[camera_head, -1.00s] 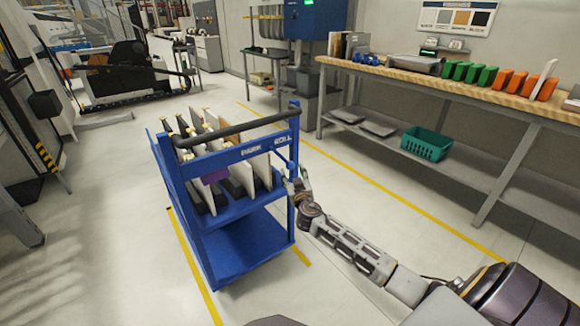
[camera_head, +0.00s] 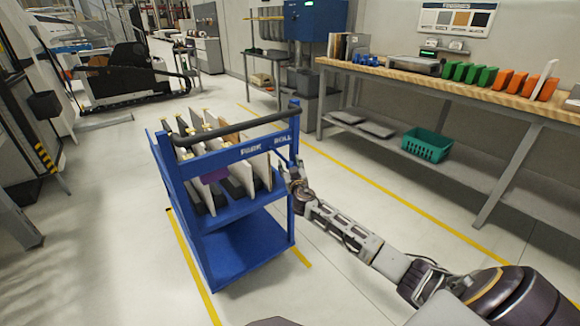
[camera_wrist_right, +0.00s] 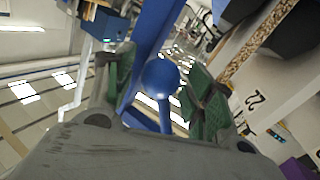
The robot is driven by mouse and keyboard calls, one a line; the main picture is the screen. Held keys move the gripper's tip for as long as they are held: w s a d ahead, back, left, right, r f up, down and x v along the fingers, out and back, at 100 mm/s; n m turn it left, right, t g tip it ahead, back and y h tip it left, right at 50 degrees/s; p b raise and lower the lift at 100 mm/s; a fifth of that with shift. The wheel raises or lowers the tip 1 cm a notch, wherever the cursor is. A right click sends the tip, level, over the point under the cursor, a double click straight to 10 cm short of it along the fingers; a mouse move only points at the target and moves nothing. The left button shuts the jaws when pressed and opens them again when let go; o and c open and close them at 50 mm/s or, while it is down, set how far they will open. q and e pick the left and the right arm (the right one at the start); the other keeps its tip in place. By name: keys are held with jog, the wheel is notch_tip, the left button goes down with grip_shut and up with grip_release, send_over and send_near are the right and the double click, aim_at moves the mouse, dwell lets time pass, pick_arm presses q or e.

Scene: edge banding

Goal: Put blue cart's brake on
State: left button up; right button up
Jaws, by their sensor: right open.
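The blue cart (camera_head: 245,258) stands on the floor at the centre left, with the white words PARK and ROLL on its top front rail (camera_head: 228,160). The brake lever has a round blue knob (camera_wrist_right: 161,76) on a blue rod, seen in the right wrist view. In the head view it is hard to make out near the ROLL end. My right gripper (camera_head: 292,172) is at the cart's right front corner. Its green-padded fingers are open on either side of the knob, with no clear grip on it. My left gripper is not in view.
The cart has a black handle bar (camera_head: 240,130) and carries upright panels (camera_head: 257,172). A wooden-topped workbench (camera_head: 400,75) with a green basket (camera_head: 427,144) below stands at the right. Yellow lines (camera_head: 400,207) mark the floor, which is clear around the cart.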

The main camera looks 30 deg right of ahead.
jog(key=shift+w+d, duration=0.1)
jog(key=shift+w, duration=0.1)
jog(key=shift+r, duration=0.1)
grip_shut()
dwell(0.4)
